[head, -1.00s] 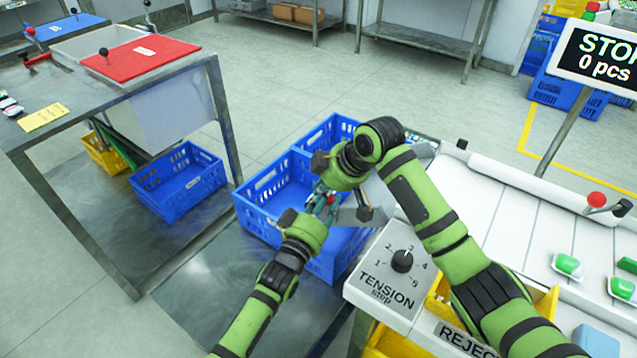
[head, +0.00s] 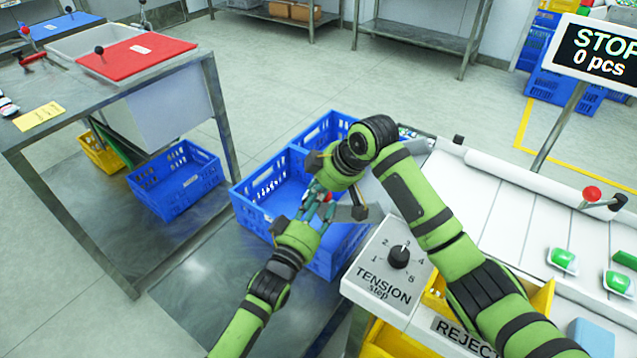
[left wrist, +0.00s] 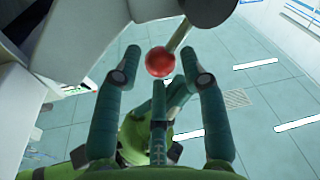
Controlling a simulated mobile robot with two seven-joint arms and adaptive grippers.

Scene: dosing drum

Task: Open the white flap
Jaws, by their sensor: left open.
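My left gripper (head: 312,205) reaches up from the bottom, close below my right gripper, over the blue crates. A bit of red also shows between the hands in the head view. A small grey-white plate (head: 345,213) sits beside them; I cannot tell if it is the white flap. My right gripper (head: 322,190) points down-left, its fingers overlapping the left ones and mostly hidden.
Blue crates (head: 246,203) lie beneath the hands. A TENSION dial box (head: 378,285) and yellow reject bin (head: 541,298) stand right of them, beside a white conveyor (head: 500,195). A steel table (head: 110,95) with a red lid (head: 150,58) stands left.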

